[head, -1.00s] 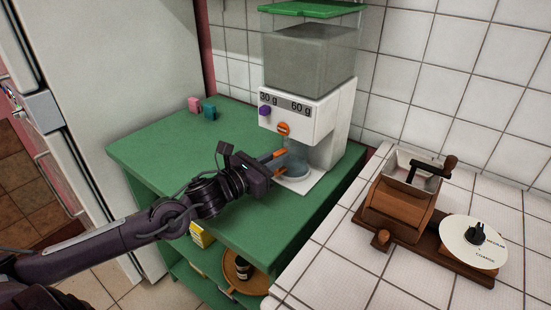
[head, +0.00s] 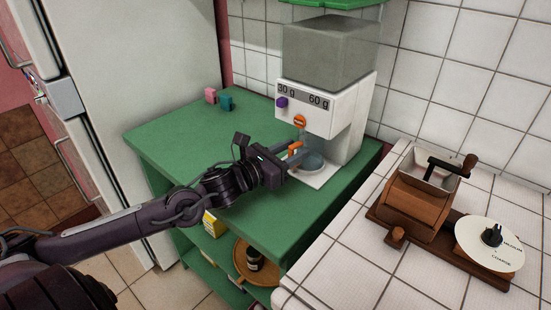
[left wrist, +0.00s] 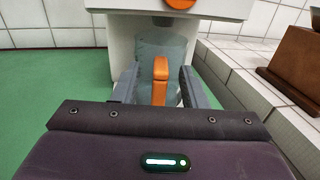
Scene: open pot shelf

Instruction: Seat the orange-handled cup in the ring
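The orange-handled cup (head: 313,161) is grey and see-through. It stands upright on the white base under the dispenser (head: 318,110). In the left wrist view its upright orange handle (left wrist: 160,80) is in front of the cup body (left wrist: 172,48). My left gripper (head: 290,158) reaches in from the left at the handle. In the left wrist view the left gripper (left wrist: 159,88) has one finger on each side of the handle, with gaps on both sides. I cannot clearly make out the ring apart from the cup's round outline. My right gripper is not in view.
The dispenser stands on a green shelf top (head: 190,140). A wooden grinder (head: 420,205) stands on the white tiled counter (head: 350,250) to the right. Green surface left of my arm is clear.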

